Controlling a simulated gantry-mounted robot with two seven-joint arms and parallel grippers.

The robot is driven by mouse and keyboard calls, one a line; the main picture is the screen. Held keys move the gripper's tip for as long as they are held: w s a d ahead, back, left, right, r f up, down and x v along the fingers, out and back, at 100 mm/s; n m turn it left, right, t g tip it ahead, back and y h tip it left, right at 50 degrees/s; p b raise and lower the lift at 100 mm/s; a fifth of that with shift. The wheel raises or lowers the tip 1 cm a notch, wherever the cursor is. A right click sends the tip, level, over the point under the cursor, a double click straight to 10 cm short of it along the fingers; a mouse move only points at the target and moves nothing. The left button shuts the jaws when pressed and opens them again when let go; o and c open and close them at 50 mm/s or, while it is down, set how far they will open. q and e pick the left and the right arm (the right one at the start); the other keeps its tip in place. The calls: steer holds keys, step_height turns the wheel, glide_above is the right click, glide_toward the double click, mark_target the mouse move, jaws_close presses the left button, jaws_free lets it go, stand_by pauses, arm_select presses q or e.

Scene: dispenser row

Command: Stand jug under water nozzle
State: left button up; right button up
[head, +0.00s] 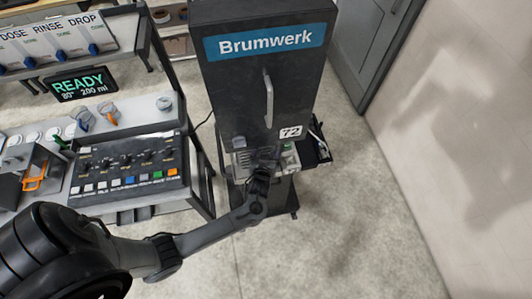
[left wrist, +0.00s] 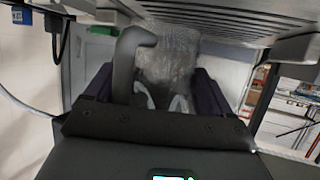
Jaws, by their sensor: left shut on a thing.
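A clear jug (left wrist: 170,65) with a grey handle (left wrist: 130,60) fills the middle of the left wrist view. My left gripper (left wrist: 155,95) is shut on the jug, its dark fingers on either side. In the head view the left gripper (head: 262,162) is at the lower front of the black Brumwerk machine (head: 240,90), below its tall door. The jug is too small and covered there to make out clearly. No water nozzle can be picked out in either view. My right gripper is not in view.
A control panel with knobs and coloured buttons (head: 130,165) stands left of the machine, under a READY display (head: 80,84). A dark side shelf (head: 318,150) juts out at the machine's right. The floor (head: 350,220) at right is clear. A dark ribbed surface (left wrist: 230,20) lies close above the jug in the wrist view.

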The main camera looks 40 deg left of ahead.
arm_select(q)
steer(key=shift+f+b, duration=0.45)
steer(key=shift+f, duration=0.15)
stand_by(0.3)
steer(key=o, duration=1.2)
steer(key=shift+c, duration=0.2)
steer(key=shift+s, duration=0.1)
